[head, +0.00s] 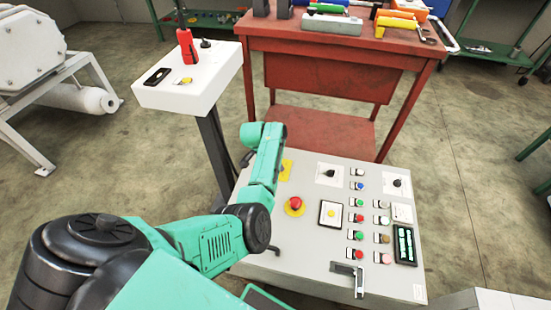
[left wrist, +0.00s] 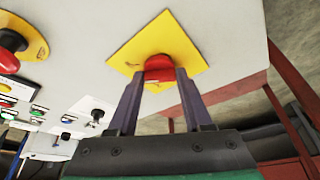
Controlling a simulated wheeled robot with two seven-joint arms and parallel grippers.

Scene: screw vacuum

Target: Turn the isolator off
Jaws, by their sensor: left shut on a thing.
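The isolator is a red knob (left wrist: 159,66) on a square yellow plate (left wrist: 200,52) at the edge of the control panel, seen in the left wrist view. My left gripper (left wrist: 163,76) is shut on the red knob, with one dark finger on each side of it. In the head view only part of the yellow plate (head: 287,168) shows at the panel's upper left. My left arm hides the knob and the fingers there. My right gripper is in neither view.
The grey control panel (head: 270,262) also carries a red emergency stop (head: 295,204), black rotary switches (head: 330,173) and several coloured buttons. A white stand (head: 212,88) and a red workbench (head: 330,77) with tools stand behind it.

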